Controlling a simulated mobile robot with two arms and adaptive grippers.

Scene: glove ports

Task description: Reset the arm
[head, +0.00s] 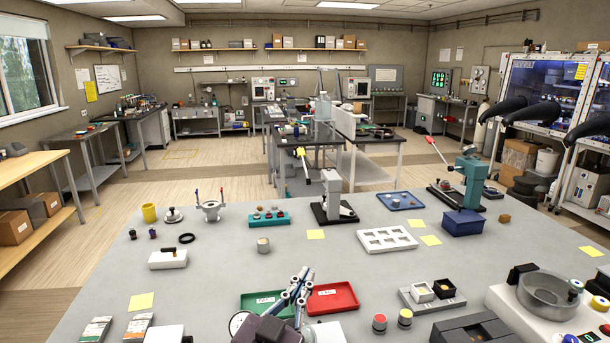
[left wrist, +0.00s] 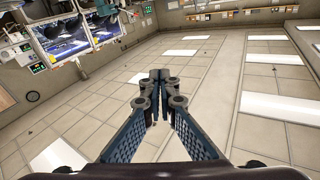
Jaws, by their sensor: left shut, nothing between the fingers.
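My left gripper (head: 304,272) is at the bottom middle of the head view, above the near part of the grey table (head: 225,268). It points upward with nothing between its fingers. In the left wrist view its fingers (left wrist: 159,75) meet at the tips, with the ceiling behind. My right gripper is not in view. A grey press (head: 333,192) with a yellow-tipped lever stands at the table's far middle. A teal press (head: 470,180) with a red-tipped lever stands to its right. Both levers slant up to the left.
A green tray (head: 262,302) and a red tray (head: 333,298) lie close by my left gripper. A white slotted rack (head: 387,239), a blue box (head: 462,222) and a metal bowl (head: 548,292) are farther right.

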